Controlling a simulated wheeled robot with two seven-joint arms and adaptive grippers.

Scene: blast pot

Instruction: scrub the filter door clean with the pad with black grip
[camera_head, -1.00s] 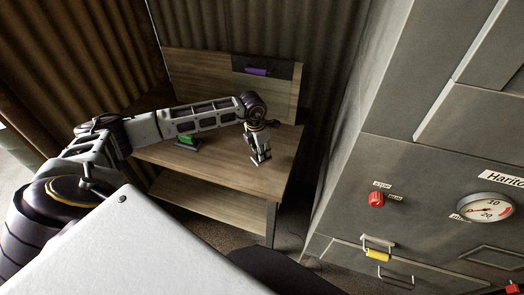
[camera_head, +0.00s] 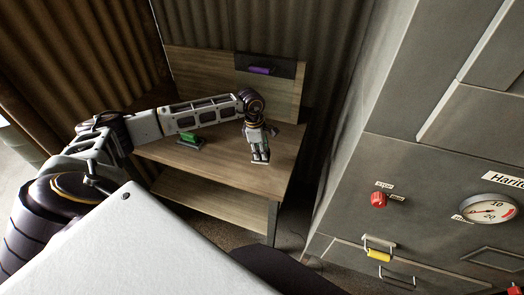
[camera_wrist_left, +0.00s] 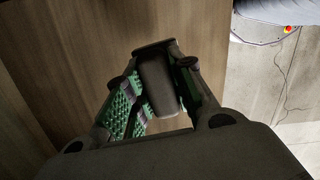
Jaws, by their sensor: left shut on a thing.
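My left gripper (camera_head: 260,158) points down over the right part of the wooden bench top in the head view. In the left wrist view its green-lined fingers (camera_wrist_left: 160,105) are shut on a dark block, which looks like the black grip (camera_wrist_left: 157,82) of the pad. The pad's scrubbing face is hidden, and I cannot tell whether it touches the bench. A dark panel with a purple handle (camera_head: 260,70) is at the bench's upright back board; I cannot tell whether it is the filter door. My right gripper is not in view.
A pad with a green grip (camera_head: 190,139) lies on the wooden bench (camera_head: 225,173), left of the gripper. A large grey cabinet (camera_head: 345,205) stands at the right, with a red knob (camera_head: 379,199), a yellow handle (camera_head: 378,255) and a gauge (camera_head: 488,209). The bench's right front is clear.

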